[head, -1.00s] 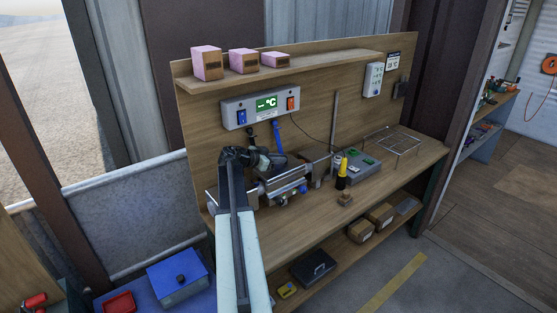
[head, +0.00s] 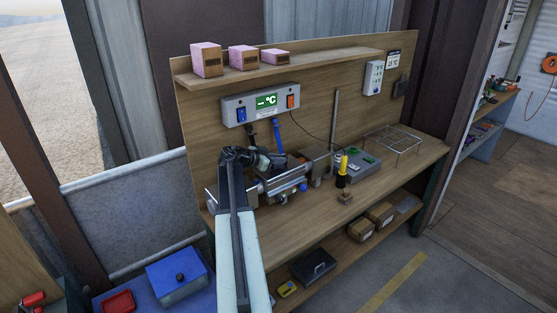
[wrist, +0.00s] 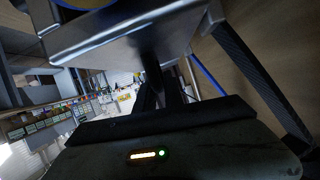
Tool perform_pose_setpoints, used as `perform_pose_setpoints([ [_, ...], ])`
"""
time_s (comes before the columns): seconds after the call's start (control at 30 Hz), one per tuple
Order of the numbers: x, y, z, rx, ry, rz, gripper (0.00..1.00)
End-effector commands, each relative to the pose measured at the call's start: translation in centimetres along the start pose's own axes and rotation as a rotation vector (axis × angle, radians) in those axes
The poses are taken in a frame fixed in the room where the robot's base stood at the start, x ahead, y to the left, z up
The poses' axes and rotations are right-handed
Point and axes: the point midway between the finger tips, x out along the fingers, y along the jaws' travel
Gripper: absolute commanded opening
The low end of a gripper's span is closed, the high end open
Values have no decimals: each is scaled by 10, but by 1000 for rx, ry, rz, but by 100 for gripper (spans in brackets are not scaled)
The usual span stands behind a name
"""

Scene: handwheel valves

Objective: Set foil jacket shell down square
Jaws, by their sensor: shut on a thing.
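The foil jacket shell (head: 288,184) is a shiny silver piece over the pipe assembly on the wooden bench, partly hidden by my arm. My gripper (head: 274,165) is above it and shut on it. In the wrist view the shell's silver underside or edge (wrist: 125,38) fills the upper part, close in front of the dark fingers (wrist: 160,88). Whether the shell touches what lies below it, I cannot tell.
A grey block (head: 319,167) stands just right of the shell. A yellow-and-black tool (head: 342,173), a grey box with green parts (head: 361,162) and a wire rack (head: 394,138) are farther right. A control box (head: 261,105) hangs behind. The bench's front right is clear.

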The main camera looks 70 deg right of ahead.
Motion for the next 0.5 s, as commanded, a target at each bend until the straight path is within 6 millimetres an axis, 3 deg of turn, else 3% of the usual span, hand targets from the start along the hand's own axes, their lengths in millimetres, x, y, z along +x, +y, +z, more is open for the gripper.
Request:
perform_pose_setpoints([
  [0.23,1,0,2,0,0,0,0],
  [0.27,1,0,2,0,1,0,15],
  [0.33,1,0,2,0,0,0,35],
  [0.5,1,0,2,0,0,0,38],
])
